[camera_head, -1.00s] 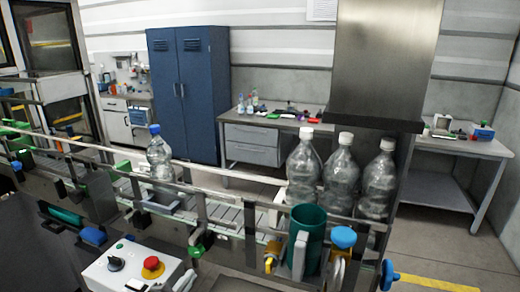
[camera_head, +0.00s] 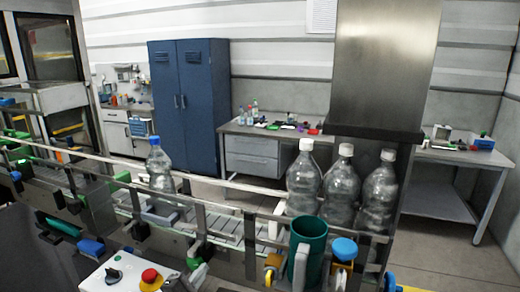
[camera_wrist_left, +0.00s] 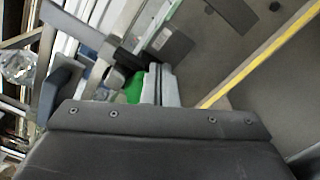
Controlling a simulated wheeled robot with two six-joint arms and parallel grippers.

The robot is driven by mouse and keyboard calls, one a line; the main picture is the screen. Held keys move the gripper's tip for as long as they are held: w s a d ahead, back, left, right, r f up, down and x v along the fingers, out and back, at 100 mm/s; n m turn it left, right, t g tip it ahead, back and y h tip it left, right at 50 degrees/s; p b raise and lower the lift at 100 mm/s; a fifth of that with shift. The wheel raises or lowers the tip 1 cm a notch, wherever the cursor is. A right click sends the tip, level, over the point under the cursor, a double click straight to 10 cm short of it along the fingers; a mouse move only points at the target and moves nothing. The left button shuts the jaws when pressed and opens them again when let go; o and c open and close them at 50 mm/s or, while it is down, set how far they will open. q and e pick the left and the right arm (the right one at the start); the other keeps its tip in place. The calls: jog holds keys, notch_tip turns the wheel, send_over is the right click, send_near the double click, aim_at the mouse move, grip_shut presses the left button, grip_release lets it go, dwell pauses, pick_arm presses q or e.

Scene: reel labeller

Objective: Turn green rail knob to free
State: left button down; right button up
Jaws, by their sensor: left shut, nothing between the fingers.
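The green rail knob (camera_head: 194,263) is low on the near side of the conveyor rail in the head view, mostly covered by my gripper. In the left wrist view the green knob (camera_wrist_left: 134,88) shows beside the fingers, partly hidden. My left gripper (camera_head: 190,277) is shut and empty, coming from the bottom edge right at the knob. In the left wrist view its closed fingers (camera_wrist_left: 161,85) are just right of the green; whether they touch it I cannot tell. The knob's turn position cannot be read. My right gripper is not in view.
A control box with a red button (camera_head: 151,279) stands left of the gripper. A green cup (camera_head: 307,250) and a blue knob (camera_head: 344,248) are to the right. A blue-capped bottle (camera_head: 159,168) and several white-capped bottles (camera_head: 304,180) stand on the conveyor (camera_head: 226,229).

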pick_arm(q)
jog(key=shift+a, duration=0.2)
dwell(0.6)
jog(key=shift+w+a+r+p, duration=0.1)
jog(key=shift+r+p, duration=0.3)
jog(key=shift+w+a+r+p, duration=0.15)
jog(key=shift+a+r+p, duration=0.25)
jog(key=shift+r+p, duration=0.35)
jog(key=shift+a+r, duration=0.1)
jog(key=shift+a, duration=0.1)
jog(key=shift+p, duration=0.3)
jog(key=shift+d+r+p, duration=0.1)
jog(key=shift+r+p, duration=0.15)
jog(key=shift+p, duration=0.1)
send_near(194, 264)
jog(key=d+r, duration=0.1)
jog(key=w+d+r, duration=0.1)
jog(key=shift+w+d+r+p, duration=0.15)
jog(key=shift+r+p, duration=0.2)
